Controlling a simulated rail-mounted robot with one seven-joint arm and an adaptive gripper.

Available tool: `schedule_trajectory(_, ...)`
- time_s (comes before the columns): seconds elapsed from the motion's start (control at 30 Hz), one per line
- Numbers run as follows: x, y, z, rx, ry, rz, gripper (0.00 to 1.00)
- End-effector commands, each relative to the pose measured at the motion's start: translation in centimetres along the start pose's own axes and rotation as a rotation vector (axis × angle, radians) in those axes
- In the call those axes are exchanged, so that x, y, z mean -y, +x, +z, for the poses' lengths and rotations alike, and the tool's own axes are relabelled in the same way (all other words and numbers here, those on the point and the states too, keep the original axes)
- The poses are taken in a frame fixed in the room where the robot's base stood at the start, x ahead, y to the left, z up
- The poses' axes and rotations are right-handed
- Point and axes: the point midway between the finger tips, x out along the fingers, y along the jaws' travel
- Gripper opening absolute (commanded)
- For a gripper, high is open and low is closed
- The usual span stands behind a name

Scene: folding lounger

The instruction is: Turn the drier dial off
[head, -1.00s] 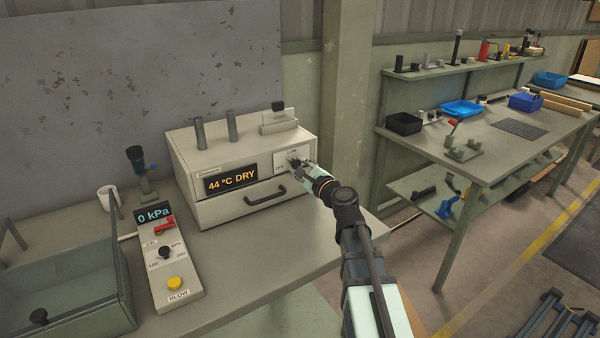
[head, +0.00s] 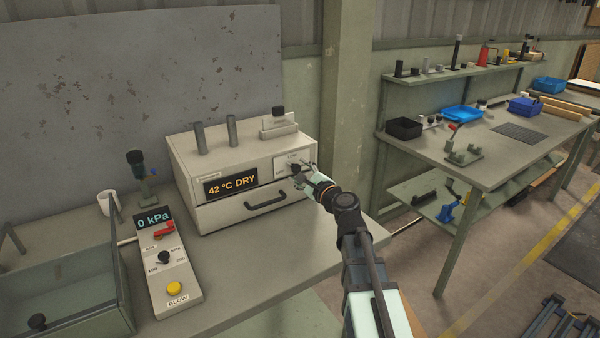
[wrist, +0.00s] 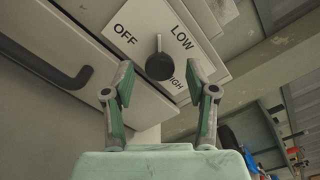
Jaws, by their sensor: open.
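The drier (head: 225,213) is a pale box on the bench, and its display (head: 230,184) reads 42 °C DRY. Its dark round dial (wrist: 159,67) sits on a white plate (wrist: 147,17) marked OFF, LOW and HIGH. The dial's pointer is directed up in the wrist view, between the OFF and LOW labels. My gripper (wrist: 159,78) is open, with one finger on each side of the dial and visible gaps to it. In the head view my gripper (head: 299,172) is at the drier's front right and mostly hides the dial.
A black drawer handle (head: 266,199) sticks out below the dial plate, left of my gripper. A control panel (head: 178,270) with a yellow button stands to the left, beside an open tank (head: 75,322). A second bench (head: 470,165) stands at right. The bench front is clear.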

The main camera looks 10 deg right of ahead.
Motion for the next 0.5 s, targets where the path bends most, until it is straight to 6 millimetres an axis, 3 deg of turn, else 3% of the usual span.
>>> schedule_trajectory(0.5, 0.0, -6.8, 0.1, 0.0, 0.0, -0.001, 0.57)
